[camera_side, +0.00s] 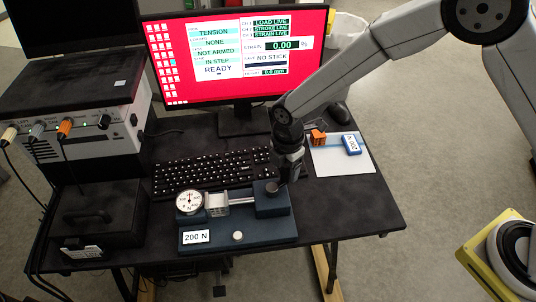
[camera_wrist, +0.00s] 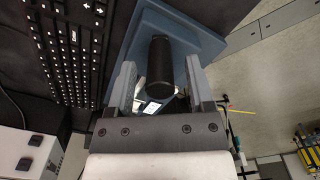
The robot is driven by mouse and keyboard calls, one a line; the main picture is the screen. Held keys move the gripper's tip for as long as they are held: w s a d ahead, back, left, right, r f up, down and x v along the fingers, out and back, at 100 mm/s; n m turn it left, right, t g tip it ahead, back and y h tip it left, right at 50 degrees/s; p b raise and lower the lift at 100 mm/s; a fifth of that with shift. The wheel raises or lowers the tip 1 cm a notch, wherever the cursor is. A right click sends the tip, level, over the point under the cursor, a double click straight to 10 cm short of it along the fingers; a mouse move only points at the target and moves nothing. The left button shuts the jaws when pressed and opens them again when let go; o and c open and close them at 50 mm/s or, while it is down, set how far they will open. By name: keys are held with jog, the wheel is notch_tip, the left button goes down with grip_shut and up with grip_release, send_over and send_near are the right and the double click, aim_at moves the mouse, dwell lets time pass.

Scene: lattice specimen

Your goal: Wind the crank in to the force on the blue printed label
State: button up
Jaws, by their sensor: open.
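A dark blue test rig (camera_side: 262,232) stands at the front of the black desk, with a round white dial (camera_side: 190,202) at its left and a pale, small block, likely the lattice specimen (camera_side: 217,205), beside it. A white plate reading 200 N (camera_side: 196,237) is on its front. At the right end is the dark crank (camera_side: 272,188); its black cylindrical handle (camera_wrist: 160,62) shows in the wrist view. My gripper (camera_side: 289,178) is open, pointing down there, its two fingers either side of the handle in the wrist view, gaps showing. A small blue block with a white label (camera_side: 352,145) lies on the right; its print is too small to read surely.
A white sheet (camera_side: 340,163) carries the blue block and an orange block (camera_side: 318,137). A keyboard (camera_side: 213,172) lies behind the rig, below a red-screened monitor (camera_side: 235,90) reading TENSION, NOT ARMED, READY. A black case (camera_side: 100,220) stands left. The desk's right front is clear.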

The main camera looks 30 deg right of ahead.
jog(key=shift+r, duration=2)
